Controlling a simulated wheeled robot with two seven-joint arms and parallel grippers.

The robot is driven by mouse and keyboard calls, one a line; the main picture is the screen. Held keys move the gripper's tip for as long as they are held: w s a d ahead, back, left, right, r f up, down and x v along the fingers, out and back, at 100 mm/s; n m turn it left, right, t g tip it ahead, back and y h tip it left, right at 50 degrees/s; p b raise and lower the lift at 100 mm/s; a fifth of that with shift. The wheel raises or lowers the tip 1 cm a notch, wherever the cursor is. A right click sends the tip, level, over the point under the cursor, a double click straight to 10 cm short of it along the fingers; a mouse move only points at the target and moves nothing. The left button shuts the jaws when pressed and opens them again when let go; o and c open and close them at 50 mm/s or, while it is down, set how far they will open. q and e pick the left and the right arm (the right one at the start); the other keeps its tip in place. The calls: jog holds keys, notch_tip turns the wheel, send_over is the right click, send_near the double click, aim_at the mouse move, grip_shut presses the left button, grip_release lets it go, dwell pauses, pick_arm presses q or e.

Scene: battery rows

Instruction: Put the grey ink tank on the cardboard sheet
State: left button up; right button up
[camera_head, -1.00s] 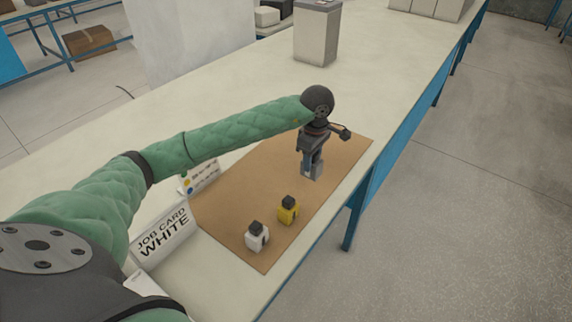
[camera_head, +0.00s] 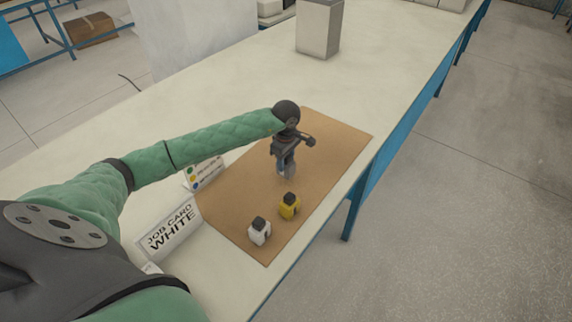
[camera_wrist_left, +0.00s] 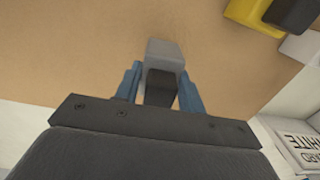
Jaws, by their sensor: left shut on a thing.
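My left gripper (camera_head: 286,172) is over the middle of the cardboard sheet (camera_head: 335,135). In the left wrist view its blue fingers (camera_wrist_left: 160,88) are shut on the grey ink tank (camera_wrist_left: 166,52), which has a dark cap. In the head view the grey tank (camera_head: 290,170) is partly hidden by the gripper. I cannot tell whether it touches the sheet. A yellow tank (camera_head: 289,207) and a white tank (camera_head: 259,232) stand upright on the near part of the sheet. The yellow one also shows in the left wrist view (camera_wrist_left: 244,14). My right gripper is not in view.
A job card reading WHITE (camera_head: 170,232) and a small card with coloured dots (camera_head: 204,172) stand along the sheet's left side. A grey bin (camera_head: 319,30) stands farther back on the pale table (camera_head: 390,60). The sheet's far right part is clear.

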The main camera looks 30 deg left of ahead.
aim_at(286, 166)
pick_arm(q)
notch_tip(286, 166, down, 3)
jog(key=shift+r+p, duration=0.15)
jog(key=shift+p, duration=0.65)
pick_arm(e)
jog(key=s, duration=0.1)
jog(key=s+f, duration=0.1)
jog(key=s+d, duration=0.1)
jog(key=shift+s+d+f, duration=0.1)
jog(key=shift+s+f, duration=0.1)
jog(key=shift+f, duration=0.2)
pick_arm(q)
jog(key=shift+f, duration=0.25)
jog(key=o, duration=1.1)
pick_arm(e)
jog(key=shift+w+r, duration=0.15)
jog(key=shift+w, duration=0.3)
pick_arm(q)
jog(key=shift+r, duration=0.15)
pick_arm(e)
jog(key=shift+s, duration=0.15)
